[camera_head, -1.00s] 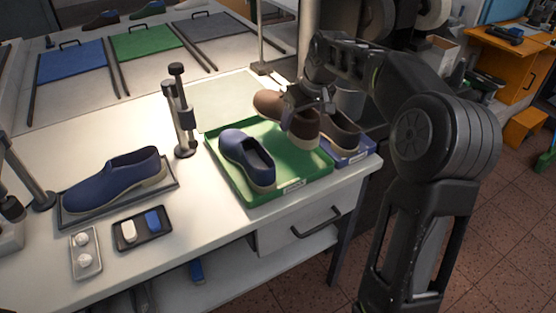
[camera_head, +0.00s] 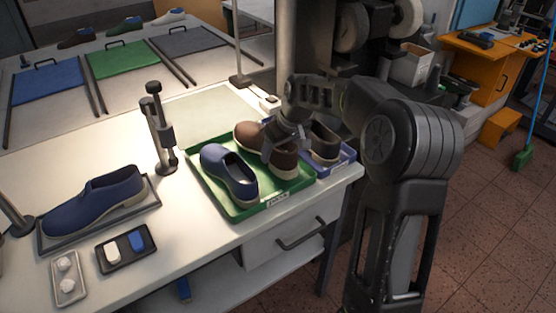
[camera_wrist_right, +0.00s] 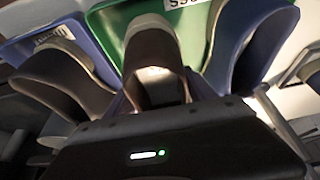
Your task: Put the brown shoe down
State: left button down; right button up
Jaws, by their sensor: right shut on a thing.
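The brown shoe (camera_head: 256,147) is in the right half of the green tray (camera_head: 240,213), to the right of a blue shoe (camera_head: 229,172) that lies in the same tray. My right gripper (camera_head: 284,140) is shut on the brown shoe near its opening. The shoe sits low in the tray; I cannot tell if its sole touches the bottom. In the right wrist view the brown shoe (camera_wrist_right: 152,50) is in front of the gripper, over the green tray (camera_wrist_right: 108,30), with the blue shoe (camera_wrist_right: 240,40) on the right. My left gripper is not in view.
A blue tray (camera_head: 343,165) with a dark shoe (camera_head: 323,142) stands right beside the green tray. A post stand (camera_head: 160,130) is at its left. Another blue shoe (camera_head: 95,203) lies on a grey tray further left. Free table lies between.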

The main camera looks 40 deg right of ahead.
jog(key=shift+f, duration=1.8)
jog(key=o, duration=1.8)
jog(key=shift+f, duration=0.15)
jog(key=shift+o, duration=0.2)
jog(key=v, duration=1.2)
